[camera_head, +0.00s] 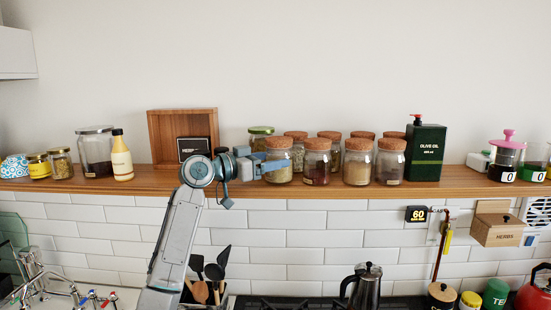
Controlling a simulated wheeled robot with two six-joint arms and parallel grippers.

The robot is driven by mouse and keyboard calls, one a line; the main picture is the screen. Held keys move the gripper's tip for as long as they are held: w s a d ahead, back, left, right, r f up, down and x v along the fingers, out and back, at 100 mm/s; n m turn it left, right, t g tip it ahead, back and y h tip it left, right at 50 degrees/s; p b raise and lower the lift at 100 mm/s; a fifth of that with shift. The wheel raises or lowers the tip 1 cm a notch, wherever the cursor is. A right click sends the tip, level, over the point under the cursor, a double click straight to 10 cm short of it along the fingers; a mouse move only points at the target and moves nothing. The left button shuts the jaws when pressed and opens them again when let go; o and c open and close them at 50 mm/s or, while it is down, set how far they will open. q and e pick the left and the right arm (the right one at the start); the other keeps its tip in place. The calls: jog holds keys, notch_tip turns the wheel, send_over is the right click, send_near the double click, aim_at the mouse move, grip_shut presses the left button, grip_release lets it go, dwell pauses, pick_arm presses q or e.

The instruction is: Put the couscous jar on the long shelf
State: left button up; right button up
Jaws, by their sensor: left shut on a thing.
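The long wooden shelf (450,187) runs along the wall above white tiles. My left gripper (270,166) reaches over its front edge and is shut on a cork-lidded jar (281,174) with pale yellowish contents. The jar is upright, at the left end of a front row of similar cork-lidded jars. I cannot read its label, so I cannot tell from the print that it is the couscous jar. Its base is level with the shelf top or very close to it; contact is unclear. My right gripper is not in view.
Close right of the held jar stands a jar with dark red contents (317,166), then more jars and an olive oil tin (426,154). A wooden box frame (155,140) stands to the left. A kettle (365,288) and utensils (215,272) are below.

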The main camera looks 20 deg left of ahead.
pick_arm(q)
jog(key=shift+s+d, duration=0.2)
jog(key=shift+s, duration=0.3)
jog(key=shift+w+f, duration=0.2)
jog(key=o, duration=1.2)
jog(key=shift+w+a, duration=0.1)
jog(key=shift+w, duration=0.15)
jog(key=shift+c, duration=0.2)
jog(key=shift+o, duration=1.1)
jog(key=shift+w+a+f, duration=0.1)
jog(key=shift+w, duration=0.15)
jog(key=shift+s+a, duration=0.1)
jog(key=b+v, duration=0.5)
jog(key=v, duration=0.5)
jog(key=shift+s, duration=0.25)
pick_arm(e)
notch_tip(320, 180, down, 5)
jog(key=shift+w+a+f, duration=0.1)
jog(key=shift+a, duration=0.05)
